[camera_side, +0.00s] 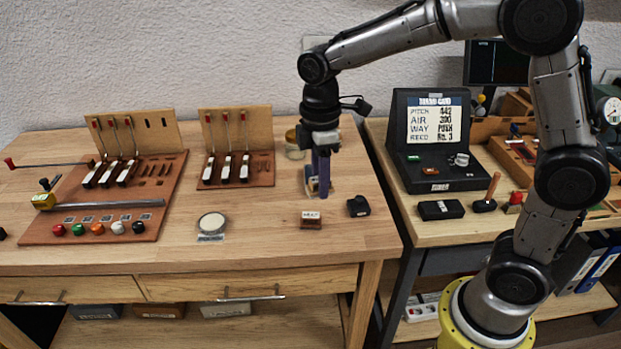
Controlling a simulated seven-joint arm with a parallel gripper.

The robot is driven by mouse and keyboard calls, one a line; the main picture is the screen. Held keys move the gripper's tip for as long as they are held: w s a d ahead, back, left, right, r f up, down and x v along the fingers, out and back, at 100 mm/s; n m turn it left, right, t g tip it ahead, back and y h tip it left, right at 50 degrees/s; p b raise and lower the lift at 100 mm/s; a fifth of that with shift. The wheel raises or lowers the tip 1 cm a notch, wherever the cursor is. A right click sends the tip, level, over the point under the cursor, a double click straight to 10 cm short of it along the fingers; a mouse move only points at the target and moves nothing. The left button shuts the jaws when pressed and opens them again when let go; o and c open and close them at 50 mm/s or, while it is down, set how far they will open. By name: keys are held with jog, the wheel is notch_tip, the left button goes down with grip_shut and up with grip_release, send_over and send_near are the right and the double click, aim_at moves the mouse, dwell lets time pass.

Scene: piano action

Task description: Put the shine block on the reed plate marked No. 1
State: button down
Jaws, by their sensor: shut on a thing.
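My gripper (322,190) points straight down over the right part of the wooden bench, its bluish fingers shut on a small block that they mostly hide. A pale and tan edge (311,184) shows at the left of the fingers; I cannot tell whether it is that block. Which block is the shine block cannot be read. Two wooden racks, a larger one (172,185) and a smaller one (264,178), hold several narrow white and black pieces, such as one in the smaller rack (244,168). These may be reed plates; no No. 1 mark is legible.
A brown labelled block (311,220) and a dark block (358,206) sit in front of my gripper. A round pale disc (211,223) lies left of them. A jar (294,145) stands behind. An open black case (432,170) with a sign is on the right table.

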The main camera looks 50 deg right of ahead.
jog(key=d+r+m, duration=0.2)
jog(key=d, duration=1)
jog(key=w+d+f, duration=0.1)
jog(key=w+f, duration=0.2)
jog(key=w, duration=0.1)
jog(key=w+d+f, duration=0.1)
jog(key=w+f, duration=0.2)
jog(key=w, duration=0.2)
jog(key=w+d+f, duration=0.1)
jog(key=w+f, duration=0.2)
jog(key=w, duration=0.1)
jog(key=shift+w, duration=0.2)
jog(key=shift+w+d+f, duration=0.1)
jog(key=shift+w+f, duration=0.4)
jog(key=shift+f, duration=1.6)
jog(key=shift+f, duration=0.15)
jog(key=c, duration=0.5)
grip_release()
jog(key=shift+s, duration=0.1)
jog(key=shift+c, duration=0.2)
